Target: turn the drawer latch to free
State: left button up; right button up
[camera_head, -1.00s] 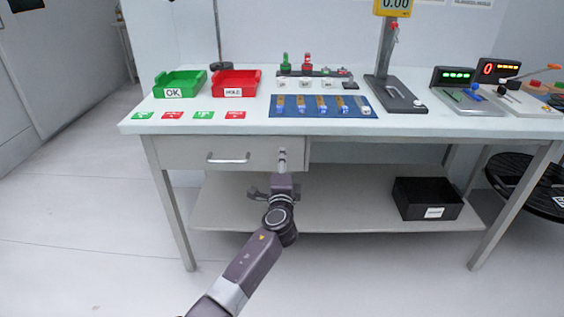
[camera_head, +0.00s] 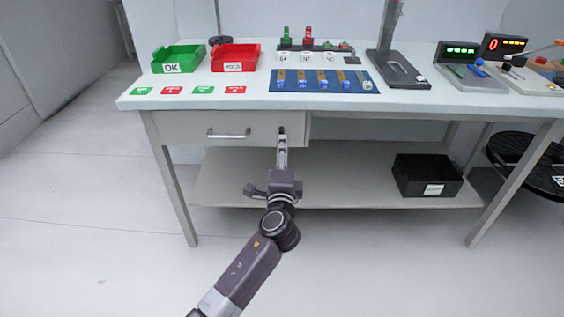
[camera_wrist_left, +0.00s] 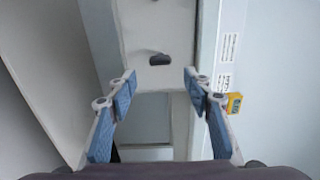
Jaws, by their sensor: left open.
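The drawer latch (camera_head: 282,129) is a small dark knob near the right end of the white drawer front (camera_head: 190,128), under the bench top. It also shows in the left wrist view as a dark oblong piece (camera_wrist_left: 159,59) on a pale panel. My left gripper (camera_head: 282,139) points at the latch from the front and below. In the wrist view its two blue-padded fingers (camera_wrist_left: 158,82) are open and apart, with the latch ahead, between and beyond the tips. The fingers do not appear to touch it. My right gripper is not in view.
A metal drawer handle (camera_head: 228,134) sits left of the latch. The bench top (camera_head: 430,108) holds a green bin (camera_head: 178,58), a red bin (camera_head: 235,57) and a blue mat (camera_head: 322,90). A black box (camera_head: 427,175) stands on the lower shelf (camera_head: 340,180).

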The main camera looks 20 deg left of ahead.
pick_arm(q)
jog(key=v, duration=0.4)
jog(key=shift+s, duration=0.1)
dwell(0.3)
